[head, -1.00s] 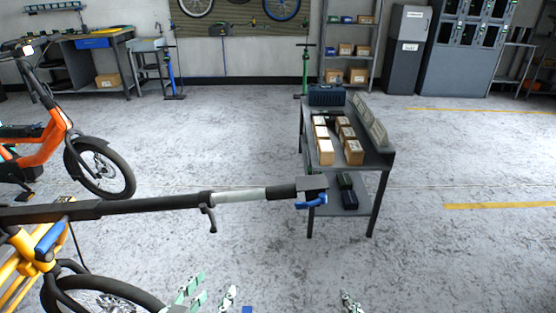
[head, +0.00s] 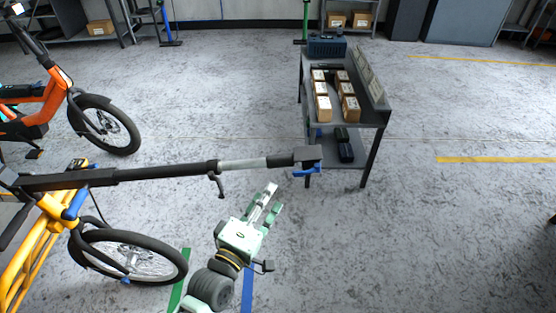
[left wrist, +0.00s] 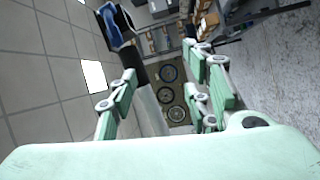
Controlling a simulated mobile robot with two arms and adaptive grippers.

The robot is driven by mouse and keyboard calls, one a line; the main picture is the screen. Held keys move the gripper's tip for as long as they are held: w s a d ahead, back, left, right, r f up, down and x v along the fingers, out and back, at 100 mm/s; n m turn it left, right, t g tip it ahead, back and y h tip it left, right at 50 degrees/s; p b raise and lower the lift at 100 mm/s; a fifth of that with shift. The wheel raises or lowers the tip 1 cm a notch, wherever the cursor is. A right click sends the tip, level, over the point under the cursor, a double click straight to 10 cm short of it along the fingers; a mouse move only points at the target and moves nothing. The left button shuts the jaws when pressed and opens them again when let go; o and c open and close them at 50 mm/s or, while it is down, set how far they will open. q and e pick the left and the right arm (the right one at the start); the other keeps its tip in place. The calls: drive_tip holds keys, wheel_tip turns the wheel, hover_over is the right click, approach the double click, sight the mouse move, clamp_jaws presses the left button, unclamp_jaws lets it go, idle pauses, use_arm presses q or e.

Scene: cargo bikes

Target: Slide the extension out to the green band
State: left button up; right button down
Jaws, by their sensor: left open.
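In the head view a dark telescoping pole runs from the yellow cargo bike (head: 38,250) to the right. Its pale silver extension (head: 242,165) shows between the black tube (head: 165,171) and a dark end block (head: 308,153) with a blue lever (head: 307,170). A black lever (head: 220,186) hangs under the tube. I cannot make out a green band on the pole. My left gripper (head: 271,203) is open and empty below the extension, pointing up and right. In the left wrist view the pale extension (left wrist: 152,112) appears between its fingers, apart from them.
A grey cart (head: 378,112) with several boxes stands behind and right of the pole's end. An orange bike (head: 38,103) is at the left. A green strip (head: 180,278) and a blue strip (head: 248,290) show at the bottom. The floor at right is clear.

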sight(278, 162)
use_arm(q)
drive_tip(key=w+d+r+n, duration=0.1)
drive_tip(key=w, duration=0.1)
drive_tip(key=w+d+r+n+t, duration=0.1)
drive_tip(key=w+r, duration=0.1)
drive_tip(key=w, duration=0.1)
drive_tip(key=w+r+n+t, duration=0.1)
drive_tip(key=w, duration=0.2)
drive_tip(key=shift+w+d+r+p, duration=0.25)
drive_tip(key=shift+d+r+p, duration=0.15)
use_arm(e)
drive_tip(key=s+d+f, duration=0.1)
drive_tip(key=s+f, duration=0.1)
drive_tip(key=s, duration=0.4)
use_arm(q)
drive_tip(key=shift+c, duration=0.2)
use_arm(e)
drive_tip(key=shift+d+f, duration=0.1)
use_arm(q)
clamp_jaws()
